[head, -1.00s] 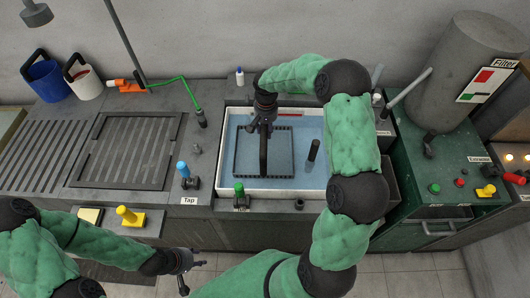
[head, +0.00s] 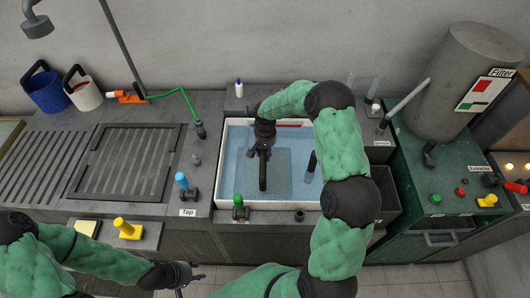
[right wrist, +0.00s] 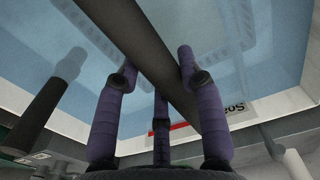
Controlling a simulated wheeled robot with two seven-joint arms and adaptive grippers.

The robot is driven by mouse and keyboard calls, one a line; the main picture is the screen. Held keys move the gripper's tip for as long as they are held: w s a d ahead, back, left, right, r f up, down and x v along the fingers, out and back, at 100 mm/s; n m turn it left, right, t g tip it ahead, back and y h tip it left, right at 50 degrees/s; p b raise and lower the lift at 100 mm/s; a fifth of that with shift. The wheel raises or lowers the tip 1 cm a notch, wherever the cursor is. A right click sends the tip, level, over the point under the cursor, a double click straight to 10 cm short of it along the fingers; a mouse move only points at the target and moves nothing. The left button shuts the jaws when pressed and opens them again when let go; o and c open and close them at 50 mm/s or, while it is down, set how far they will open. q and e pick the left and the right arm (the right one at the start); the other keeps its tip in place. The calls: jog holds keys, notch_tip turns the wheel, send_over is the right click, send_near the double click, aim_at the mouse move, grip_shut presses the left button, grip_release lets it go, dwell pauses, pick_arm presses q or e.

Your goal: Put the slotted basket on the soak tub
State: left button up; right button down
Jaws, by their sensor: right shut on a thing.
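The slotted basket (head: 263,178) is inside the white-rimmed soak tub (head: 222,195). Its body shows as a faint square under the blue water, and its dark upright handle rises above the surface. My right gripper (head: 262,147) is over the tub and shut on the top of the handle. In the right wrist view the handle (right wrist: 150,50) runs between the purple fingers (right wrist: 158,85), with pale slot patterns below in the water. Whether the basket touches the tub floor cannot be told. My left gripper (head: 187,281) is low at the front, fingers apart and empty, partly cut off.
A dark standpipe (head: 312,160) stands in the tub right of the basket. A green valve (head: 239,206) and blue tap (head: 183,183) are at the front. A slotted drain board (head: 125,160) lies left. A green extractor cabinet (head: 430,180) stands right. A small bottle (head: 239,88) stands behind.

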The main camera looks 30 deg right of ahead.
jog(key=c, duration=0.8)
grip_release()
jog(key=shift+f, duration=0.15)
notch_tip(320, 180, up, 12)
jog(key=shift+r+p, duration=0.15)
jog(key=shift+p, duration=0.4)
